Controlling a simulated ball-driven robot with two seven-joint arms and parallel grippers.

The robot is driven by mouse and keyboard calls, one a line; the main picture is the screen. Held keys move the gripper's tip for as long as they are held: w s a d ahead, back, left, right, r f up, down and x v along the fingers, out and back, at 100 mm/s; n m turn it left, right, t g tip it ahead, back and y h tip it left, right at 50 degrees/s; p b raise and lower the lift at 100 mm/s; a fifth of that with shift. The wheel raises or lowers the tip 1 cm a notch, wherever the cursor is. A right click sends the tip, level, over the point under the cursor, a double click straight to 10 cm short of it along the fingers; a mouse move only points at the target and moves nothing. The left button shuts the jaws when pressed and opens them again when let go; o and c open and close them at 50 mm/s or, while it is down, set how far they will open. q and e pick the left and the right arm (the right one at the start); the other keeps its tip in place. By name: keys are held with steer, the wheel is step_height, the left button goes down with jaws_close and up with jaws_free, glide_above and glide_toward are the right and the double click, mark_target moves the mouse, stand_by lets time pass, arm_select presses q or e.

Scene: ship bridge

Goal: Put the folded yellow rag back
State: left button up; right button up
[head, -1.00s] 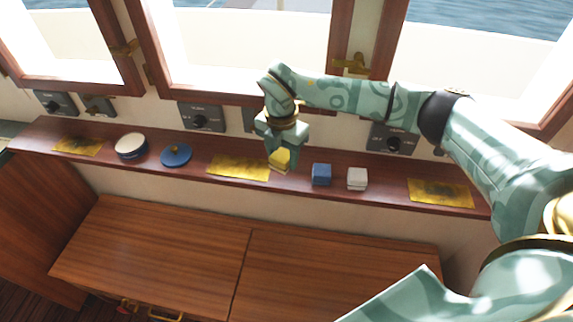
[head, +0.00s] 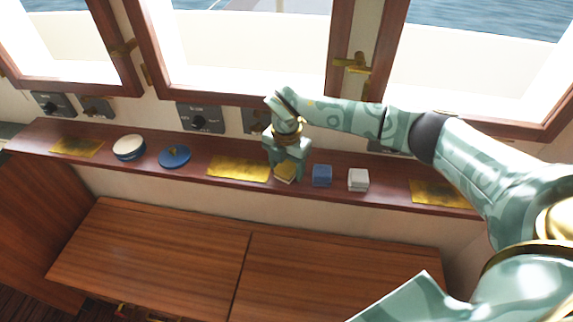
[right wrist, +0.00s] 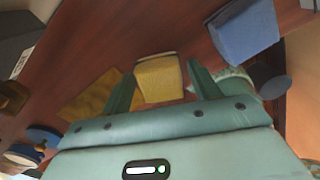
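The folded yellow rag (head: 286,172) is a small block on the wooden ledge, just right of a brass plate (head: 238,169) and left of the folded blue rag (head: 321,175). My right gripper (head: 286,163) is right above it, pointing down. In the right wrist view the two fingers (right wrist: 164,84) are spread, with the yellow rag (right wrist: 158,78) between them and a narrow gap on each side. The blue rag (right wrist: 245,32) shows at the upper right there. My left gripper is not in view.
A folded white rag (head: 358,179) stands right of the blue one. A blue disc (head: 175,156), a round white-topped tin (head: 129,147) and another brass plate (head: 76,145) lie to the left. Dark control boxes (head: 201,118) line the wall behind the ledge.

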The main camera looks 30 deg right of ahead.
mark_target(286, 166)
step_height(286, 166, up, 12)
steer(key=p, duration=0.1)
steer(key=shift+r+p, duration=0.2)
steer(key=shift+p, duration=0.15)
steer(key=shift+a, duration=0.1)
